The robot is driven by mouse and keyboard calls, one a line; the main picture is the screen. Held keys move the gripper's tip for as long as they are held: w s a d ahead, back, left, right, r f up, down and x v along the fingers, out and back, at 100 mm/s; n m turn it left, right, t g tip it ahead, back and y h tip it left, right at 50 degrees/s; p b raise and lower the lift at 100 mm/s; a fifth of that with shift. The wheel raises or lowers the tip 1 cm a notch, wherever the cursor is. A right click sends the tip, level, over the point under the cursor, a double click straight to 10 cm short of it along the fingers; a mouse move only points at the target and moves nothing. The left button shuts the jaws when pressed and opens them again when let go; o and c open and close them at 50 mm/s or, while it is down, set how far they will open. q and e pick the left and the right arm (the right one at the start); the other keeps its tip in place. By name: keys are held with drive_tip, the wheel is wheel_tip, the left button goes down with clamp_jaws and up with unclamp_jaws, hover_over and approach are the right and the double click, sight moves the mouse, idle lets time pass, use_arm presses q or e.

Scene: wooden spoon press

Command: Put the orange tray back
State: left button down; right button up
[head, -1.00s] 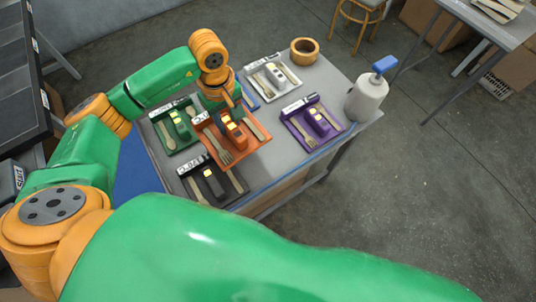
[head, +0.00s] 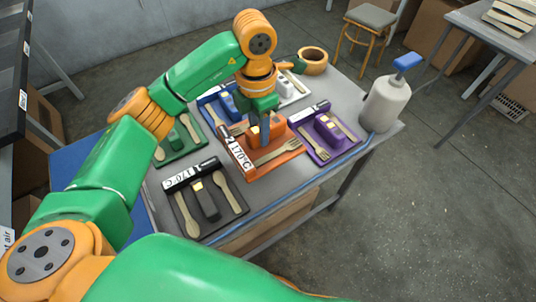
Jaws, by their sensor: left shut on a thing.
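The orange tray (head: 287,153) has a label reading 170°C (head: 240,156) along its left side, an orange block in its middle and a wooden fork (head: 277,151) along its front. My left gripper (head: 264,132) is over the tray's middle, shut on its orange block. The tray is turned relative to its neighbours and sits between the black and purple trays. I cannot tell whether it is raised off the table. My right gripper is out of view.
The black tray (head: 234,216) is in front, the green tray (head: 165,157) left, the blue tray (head: 208,101) behind and the purple tray (head: 320,156) right. A white tray (head: 302,89), an orange bowl (head: 313,62) and a white bottle with a blue top (head: 385,103) stand farther back and right.

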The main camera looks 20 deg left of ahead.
sight(267, 148)
use_arm(q)
drive_tip(key=f, duration=0.2)
drive_tip(key=s+d+f, duration=0.1)
drive_tip(key=f, duration=0.1)
drive_tip(key=d+f+p, duration=0.1)
drive_tip(key=f, duration=0.1)
drive_tip(key=shift+s+d+f, duration=0.2)
drive_tip(key=shift+s+f, duration=0.05)
drive_tip(key=shift+f, duration=0.15)
drive_tip(key=c, duration=0.5)
unclamp_jaws()
wheel_tip(267, 148, up, 12)
drive_tip(key=shift+r+p, duration=0.15)
drive_tip(key=shift+p, duration=0.4)
